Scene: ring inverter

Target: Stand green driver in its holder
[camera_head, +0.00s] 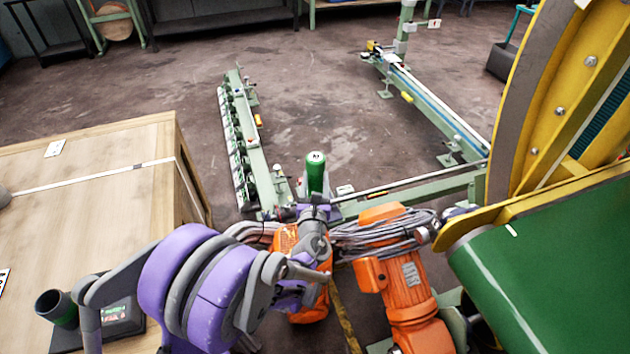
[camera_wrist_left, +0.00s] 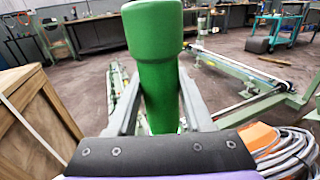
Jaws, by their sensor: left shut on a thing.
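The green driver (camera_head: 316,175) stands upright in my left gripper (camera_head: 315,196), with its green handle up and a pale end cap facing the head camera. In the left wrist view the thick green driver (camera_wrist_left: 154,50) fills the middle, with a grey finger of my left gripper (camera_wrist_left: 158,104) on each side of it. Its lower end is hidden behind the gripper. A dark cup-shaped holder (camera_head: 57,307) on a black base stands on the wooden crate at the lower left, partly behind my arm and well away from the driver. My right gripper is out of view.
The wooden crate (camera_head: 100,196) has a mostly clear top, crossed by a pale strap. Orange motors (camera_head: 405,283) with grey cables (camera_head: 385,230) lie below and right of the gripper. A green belt (camera_head: 550,285) and large yellow wheel (camera_head: 545,110) fill the right side.

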